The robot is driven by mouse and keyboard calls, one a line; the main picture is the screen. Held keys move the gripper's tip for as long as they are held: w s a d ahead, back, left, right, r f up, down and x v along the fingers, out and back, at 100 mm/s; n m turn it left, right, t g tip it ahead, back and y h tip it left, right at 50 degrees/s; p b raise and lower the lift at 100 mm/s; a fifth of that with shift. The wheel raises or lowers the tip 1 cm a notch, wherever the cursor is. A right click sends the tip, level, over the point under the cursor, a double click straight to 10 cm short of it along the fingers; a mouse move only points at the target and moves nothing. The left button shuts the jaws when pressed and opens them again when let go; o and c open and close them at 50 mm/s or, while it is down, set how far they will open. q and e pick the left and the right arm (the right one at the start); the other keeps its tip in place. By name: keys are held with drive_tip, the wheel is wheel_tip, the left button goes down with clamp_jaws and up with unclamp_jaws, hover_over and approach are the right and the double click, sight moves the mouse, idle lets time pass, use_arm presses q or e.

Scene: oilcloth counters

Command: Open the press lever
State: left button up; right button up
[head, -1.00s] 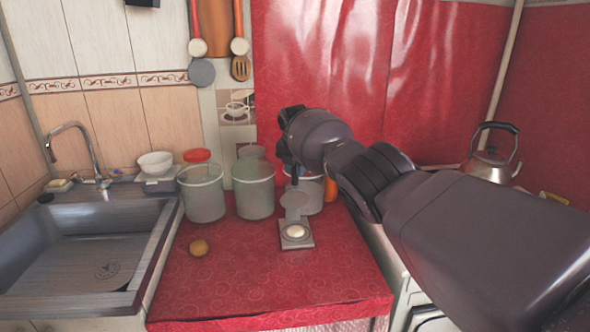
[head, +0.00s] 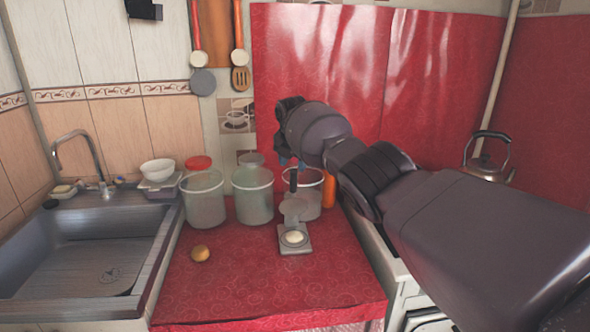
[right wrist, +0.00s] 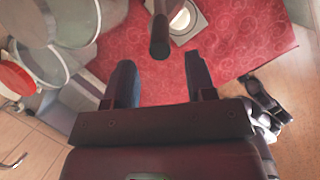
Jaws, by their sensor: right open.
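The press (head: 296,248) stands on the red counter, a small grey base with a pale round piece in it. Its lever is raised, with a grey round plate (head: 292,207) and a dark handle (head: 293,180) pointing up. In the right wrist view the handle (right wrist: 160,42) points toward the camera, just beyond and between the fingertips, apparently not gripped. My right gripper (right wrist: 160,72) is open and empty. In the head view the right gripper (head: 287,160) is above the handle, its fingers mostly hidden by my wrist. My left gripper is not in view.
Translucent buckets (head: 253,196) stand behind the press, close to the right gripper. A round brown item (head: 200,253) lies on the counter (head: 235,290). A sink (head: 85,250) is at left, and a kettle (head: 487,160) at right. The front counter is clear.

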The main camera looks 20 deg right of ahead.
drive_tip(key=p+v, duration=0.1)
drive_tip(key=v, duration=0.4)
drive_tip(key=shift+r, duration=0.1)
idle(0.4)
